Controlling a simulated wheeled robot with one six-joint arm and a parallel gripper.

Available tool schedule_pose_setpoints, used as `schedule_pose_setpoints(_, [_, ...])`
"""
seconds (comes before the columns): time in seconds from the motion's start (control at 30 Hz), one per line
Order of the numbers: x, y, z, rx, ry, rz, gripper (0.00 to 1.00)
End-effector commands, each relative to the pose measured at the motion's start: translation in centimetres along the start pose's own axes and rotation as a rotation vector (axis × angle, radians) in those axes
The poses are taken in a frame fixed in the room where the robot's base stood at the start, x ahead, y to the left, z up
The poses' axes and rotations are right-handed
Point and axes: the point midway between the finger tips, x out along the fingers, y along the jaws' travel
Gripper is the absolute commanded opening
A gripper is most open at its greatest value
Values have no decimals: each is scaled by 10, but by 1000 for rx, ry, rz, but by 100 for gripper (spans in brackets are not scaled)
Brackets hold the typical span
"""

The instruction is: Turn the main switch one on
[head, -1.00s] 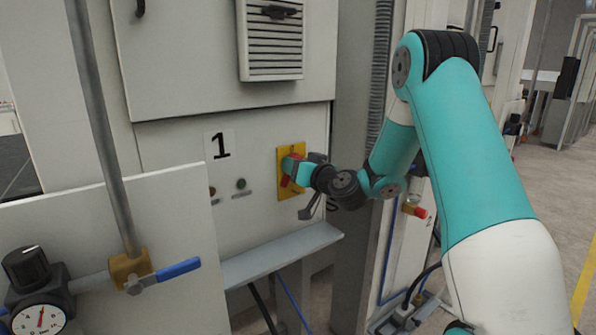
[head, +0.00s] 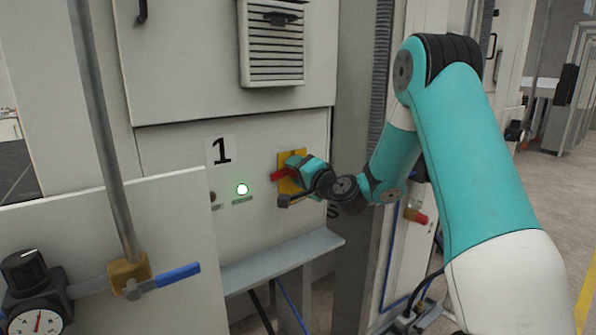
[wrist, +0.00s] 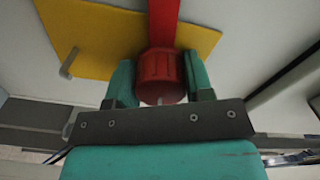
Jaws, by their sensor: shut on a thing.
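The main switch is a red rotary handle (head: 281,174) on a yellow plate (head: 291,158), on the grey cabinet panel to the right of a label with the number 1 (head: 220,150). In the head view the handle's red end points left, nearly level. My gripper (head: 296,166) is at the switch, and its fingers cover part of it. In the wrist view the red knob (wrist: 161,76) sits between the two teal fingers of my gripper (wrist: 162,88), which are shut on it. A green lamp (head: 242,189) left of the plate is lit.
A grey ledge (head: 283,261) juts out below the panel. A pipe with a blue-handled valve (head: 178,274) and a pressure gauge (head: 38,322) stand at the front left. A vented box (head: 273,45) is above the panel.

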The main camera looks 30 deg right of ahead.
Motion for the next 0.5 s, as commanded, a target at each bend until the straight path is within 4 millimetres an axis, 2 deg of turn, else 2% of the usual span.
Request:
schedule_pose_setpoints(0.2, [0,0,-2,121,3,1,24])
schedule_pose_setpoints(0.5, [0,0,-2,200,3,1,24])
